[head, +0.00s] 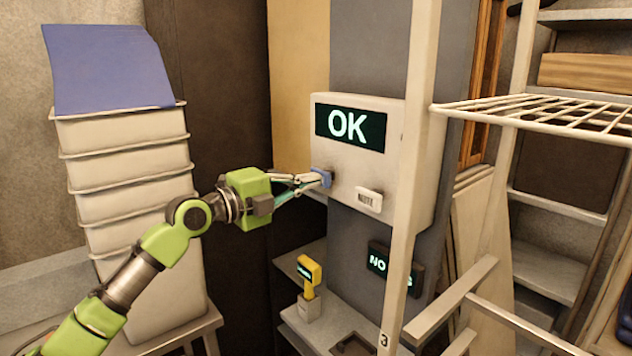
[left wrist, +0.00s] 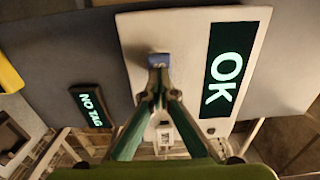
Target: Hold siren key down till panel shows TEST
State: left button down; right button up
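A white wall panel (head: 350,150) has a dark display (head: 350,128) that reads OK. The display also reads OK in the left wrist view (left wrist: 222,70). A blue key (head: 322,177) sits low on the panel's left side; no label on it is readable. A white key (head: 369,200), apparently marked MUTE, is to its right. My left gripper (head: 312,180) is at the blue key, its fingertips together and seemingly touching it. In the left wrist view the fingertips meet just below the blue key (left wrist: 158,60). Whether the key is pressed in is not clear. My right gripper is out of view.
A smaller dark display (left wrist: 92,107) reads NO TAG. A yellow handheld device (head: 309,272) stands on a shelf below the panel. A pale post (head: 412,150) and a wire shelf (head: 540,118) stand to the right. Stacked white bins (head: 125,165) are at the left.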

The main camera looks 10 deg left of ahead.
pick_arm(q)
jog(key=shift+w+d+b, duration=0.1)
jog(key=shift+b, duration=0.2)
dwell(0.9)
dwell(2.5)
jog(key=b+v, duration=0.4)
jog(key=v, duration=0.3)
dwell(0.4)
